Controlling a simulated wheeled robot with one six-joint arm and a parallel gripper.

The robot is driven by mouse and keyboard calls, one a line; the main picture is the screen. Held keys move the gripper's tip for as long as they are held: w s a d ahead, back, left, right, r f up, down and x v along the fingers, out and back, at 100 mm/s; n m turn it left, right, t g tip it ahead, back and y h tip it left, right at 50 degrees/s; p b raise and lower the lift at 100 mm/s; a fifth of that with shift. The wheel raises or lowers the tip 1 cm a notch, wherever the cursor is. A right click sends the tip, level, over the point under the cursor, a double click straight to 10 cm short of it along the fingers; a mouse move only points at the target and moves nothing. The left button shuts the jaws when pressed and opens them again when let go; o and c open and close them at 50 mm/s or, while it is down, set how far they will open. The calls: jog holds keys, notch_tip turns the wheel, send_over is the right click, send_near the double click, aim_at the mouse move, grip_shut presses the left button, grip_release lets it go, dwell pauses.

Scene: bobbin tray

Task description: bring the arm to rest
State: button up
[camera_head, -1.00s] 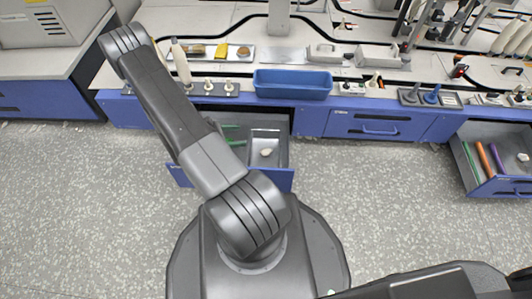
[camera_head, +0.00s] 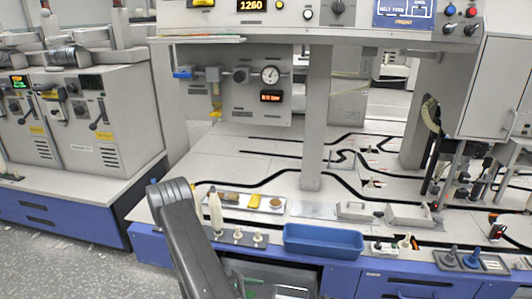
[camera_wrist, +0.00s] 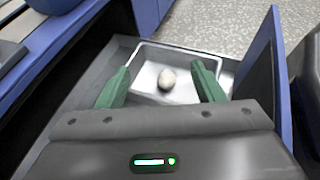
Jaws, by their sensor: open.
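My gripper (camera_wrist: 161,66) is open, its two green fingers apart, with nothing held between them. It is over the open drawer (camera_wrist: 116,54), which has a blue front panel on the right of the wrist view. Ahead of and between the fingers, a pale rounded object (camera_wrist: 167,78) lies in a light metal tray (camera_wrist: 150,52). In the head view my arm (camera_head: 190,240) rises at the lower left and reaches down out of frame. The gripper cannot be made out clearly there.
The bench front (camera_head: 385,284) is behind the arm. On it stand a blue bin (camera_head: 322,241), a pale bobbin-like cone (camera_head: 215,212), several small pegs and a tray with coloured pieces (camera_head: 238,201). A machine panel (camera_head: 255,90) overhangs the bench. Grey floor lies at left.

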jog(key=r+b+x, duration=0.1)
jog(key=b+x, duration=0.1)
jog(key=x, duration=0.9)
jog(key=shift+d+r, duration=0.35)
jog(key=shift+d, duration=0.1)
